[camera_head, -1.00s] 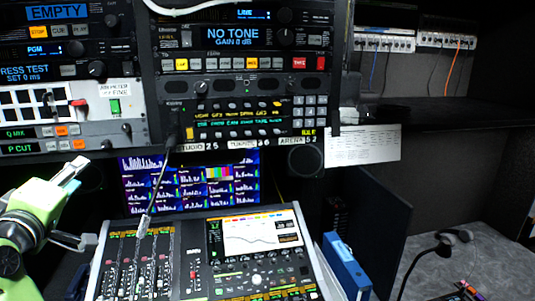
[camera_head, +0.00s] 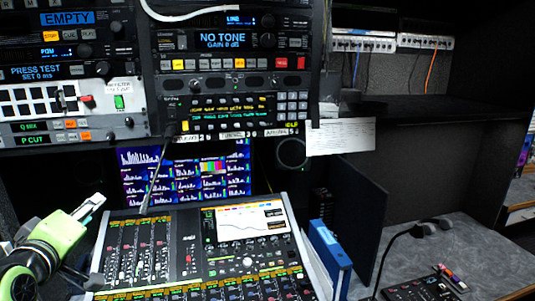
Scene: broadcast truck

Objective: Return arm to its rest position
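My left gripper (camera_head: 90,236) is at the lower left, on a green arm that comes in from the left edge. Its two fingers look spread apart with nothing between them. It is beside the left edge of the mixing console (camera_head: 190,262), in front of a dark gap; I cannot tell whether it touches the console. My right arm and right gripper are out of the picture.
Rack units (camera_head: 230,62) fill the wall above a small monitor (camera_head: 185,178). A grey desk (camera_head: 450,260) carries a gooseneck lamp or microphone (camera_head: 405,234) and a dark keypad.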

